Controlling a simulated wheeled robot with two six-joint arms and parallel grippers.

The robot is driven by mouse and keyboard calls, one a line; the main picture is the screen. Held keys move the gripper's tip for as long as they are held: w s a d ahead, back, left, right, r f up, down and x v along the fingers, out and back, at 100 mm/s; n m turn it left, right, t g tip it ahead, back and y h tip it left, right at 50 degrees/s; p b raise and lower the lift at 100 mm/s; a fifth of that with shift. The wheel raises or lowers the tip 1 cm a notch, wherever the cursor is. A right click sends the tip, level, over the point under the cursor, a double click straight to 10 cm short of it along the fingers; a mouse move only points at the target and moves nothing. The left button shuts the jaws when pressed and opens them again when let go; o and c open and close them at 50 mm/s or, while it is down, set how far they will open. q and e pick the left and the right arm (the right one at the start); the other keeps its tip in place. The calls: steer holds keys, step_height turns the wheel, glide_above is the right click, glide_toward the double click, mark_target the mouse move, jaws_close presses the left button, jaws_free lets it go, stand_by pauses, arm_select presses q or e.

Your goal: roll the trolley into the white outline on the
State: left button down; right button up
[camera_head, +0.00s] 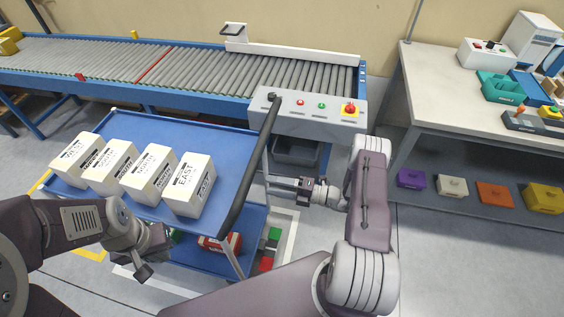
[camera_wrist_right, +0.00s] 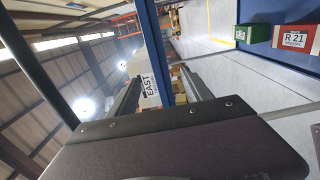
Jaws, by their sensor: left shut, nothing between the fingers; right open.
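The blue trolley (camera_head: 228,142) stands in front of the roller conveyor and carries white boxes on its top shelf. Its dark handle bar (camera_head: 249,165) runs along its right end. My right gripper (camera_head: 272,185) is open just right of the handle and points left towards the trolley. In the right wrist view a box marked EAST (camera_wrist_right: 150,88) shows beyond the fingers, with nothing visibly gripped. My left gripper (camera_head: 143,268) is shut and empty in front of the trolley's near side. A white outline (camera_head: 289,246) on the floor shows partly around the trolley's lower right; the trolley and my arms hide much of it.
The conveyor (camera_head: 190,68) with a control box (camera_head: 312,112) lies behind the trolley. A workbench (camera_head: 450,90) stands at the right, with coloured bins (camera_head: 495,193) below. A yellow floor line (camera_head: 92,248) shows at the left. A red box (camera_head: 222,243) sits on the lower shelf.

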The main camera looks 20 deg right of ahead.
steer(key=s+a+r+n+g+h+p, duration=0.1)
steer(key=s+a+r+n+g+h, duration=0.15)
steer(key=s+n+g, duration=0.5)
steer(key=s+a+r+n+g+h+p, duration=0.1)
steer(key=s+a+r+n+g, duration=0.3)
steer(key=n, duration=0.6)
steer(key=s+d+r+n+t+h+p, duration=0.1)
steer(key=d+r+n+h, duration=0.3)
steer(key=n, duration=0.8)
steer(key=s+d+r+n+t+h, duration=0.1)
steer(key=s+d+r+n+h, duration=0.2)
steer(key=n+h, duration=0.4)
steer(key=r+n, duration=0.1)
steer(key=n, duration=0.5)
steer(key=shift+s+d+r+t+p, duration=0.15)
steer(key=shift+d+r+t+p, duration=0.05)
steer(key=shift+d+t+p, duration=0.15)
